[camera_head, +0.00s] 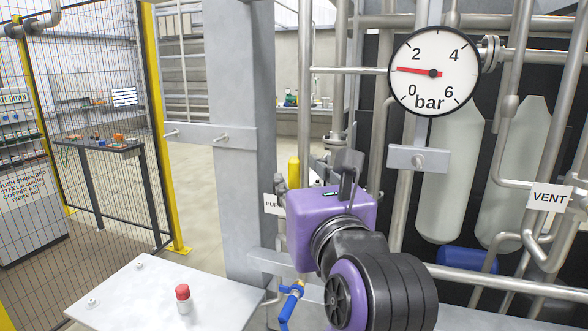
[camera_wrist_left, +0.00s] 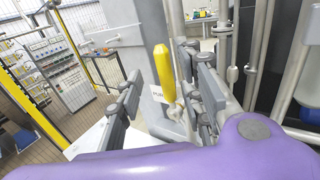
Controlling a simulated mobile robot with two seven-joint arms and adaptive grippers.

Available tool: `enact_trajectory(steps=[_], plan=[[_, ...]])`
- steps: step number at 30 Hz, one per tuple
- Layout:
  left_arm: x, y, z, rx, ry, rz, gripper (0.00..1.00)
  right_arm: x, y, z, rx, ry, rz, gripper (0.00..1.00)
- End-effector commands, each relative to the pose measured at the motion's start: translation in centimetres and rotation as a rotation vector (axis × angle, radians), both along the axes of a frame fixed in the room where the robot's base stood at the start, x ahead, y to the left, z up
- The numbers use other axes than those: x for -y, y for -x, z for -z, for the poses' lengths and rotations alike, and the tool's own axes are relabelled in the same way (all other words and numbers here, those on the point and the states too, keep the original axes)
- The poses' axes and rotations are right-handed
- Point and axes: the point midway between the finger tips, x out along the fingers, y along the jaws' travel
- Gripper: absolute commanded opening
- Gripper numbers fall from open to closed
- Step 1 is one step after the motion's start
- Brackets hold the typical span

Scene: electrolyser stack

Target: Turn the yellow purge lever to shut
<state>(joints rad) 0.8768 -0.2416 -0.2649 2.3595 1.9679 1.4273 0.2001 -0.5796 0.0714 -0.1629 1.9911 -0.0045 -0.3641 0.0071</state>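The yellow purge lever (camera_head: 293,172) stands upright on a pipe behind my left gripper in the head view. Its lower end and valve body are partly hidden by my purple gripper housing. In the left wrist view the lever (camera_wrist_left: 163,70) is upright with a slight tilt, between the two grey fingers. My left gripper (camera_head: 342,162) has its fingers spread, with space between lever and left finger; whether the right finger touches it I cannot tell. A white label (camera_head: 271,204), partly covered, reads "PUR". My right gripper is not in view.
A pressure gauge (camera_head: 434,71) has its red needle between 0 and 2 bar. A "VENT" label (camera_head: 549,197) and pipes are at right. A blue-handled valve (camera_head: 291,298) sits below. A red-topped item (camera_head: 183,297) stands on a light bench (camera_head: 130,290). A grey post (camera_head: 245,150) rises left.

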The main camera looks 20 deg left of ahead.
Motion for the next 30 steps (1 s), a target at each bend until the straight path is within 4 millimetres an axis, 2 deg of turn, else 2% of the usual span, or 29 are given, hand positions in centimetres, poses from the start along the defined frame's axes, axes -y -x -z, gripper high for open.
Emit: enact_trajectory(steps=[3, 9, 20, 28, 30], plan=[[-1.1, -1.7, -0.4, 0.004, -0.006, -0.003, 0.35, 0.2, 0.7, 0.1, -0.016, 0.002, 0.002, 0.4], [-2.4, -3.8, -0.3, 0.005, -0.004, -0.002, 0.35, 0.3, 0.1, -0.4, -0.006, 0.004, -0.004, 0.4], [-2.7, -4.4, -0.1, 0.003, -0.003, 0.0, 0.35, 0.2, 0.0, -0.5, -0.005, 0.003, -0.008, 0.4], [-2.7, -4.4, -0.1, 0.003, -0.003, -0.001, 0.01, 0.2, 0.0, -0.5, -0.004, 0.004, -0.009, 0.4], [-2.7, -4.4, -0.1, 0.003, -0.003, -0.001, 0.0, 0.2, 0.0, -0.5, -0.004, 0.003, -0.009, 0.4]])
